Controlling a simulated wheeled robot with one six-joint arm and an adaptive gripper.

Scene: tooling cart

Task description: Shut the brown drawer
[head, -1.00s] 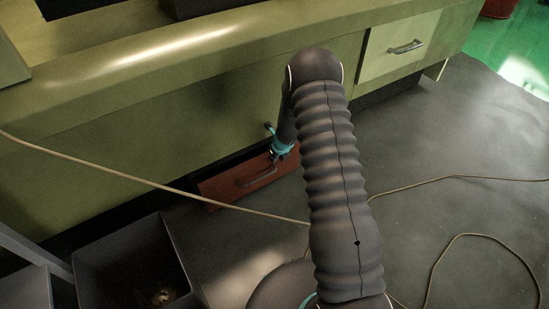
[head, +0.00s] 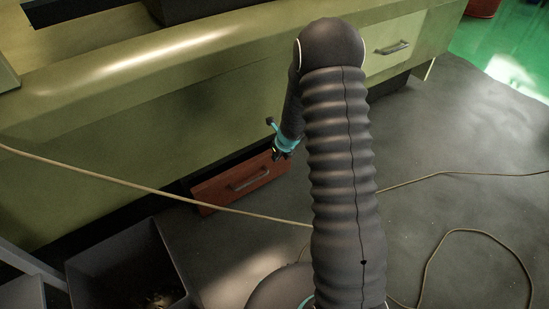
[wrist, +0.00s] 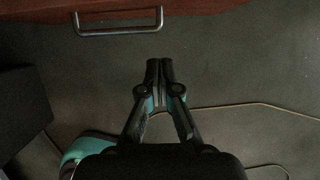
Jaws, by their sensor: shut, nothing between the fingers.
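The brown drawer (head: 222,190) is low in the green cabinet, with its reddish-brown front and a metal bar handle (head: 250,183). A dark gap shows above and behind its front, so it appears to stand out from the cabinet. In the wrist view the drawer front (wrist: 210,5) crosses the top, with the handle (wrist: 118,31) below its edge.
A dark open bin (head: 125,260) stands on the floor at the lower left. A tan cable (head: 150,187) crosses in front of the drawer, and more cable lies on the floor at right. A pale green drawer (head: 398,42) is at the upper right.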

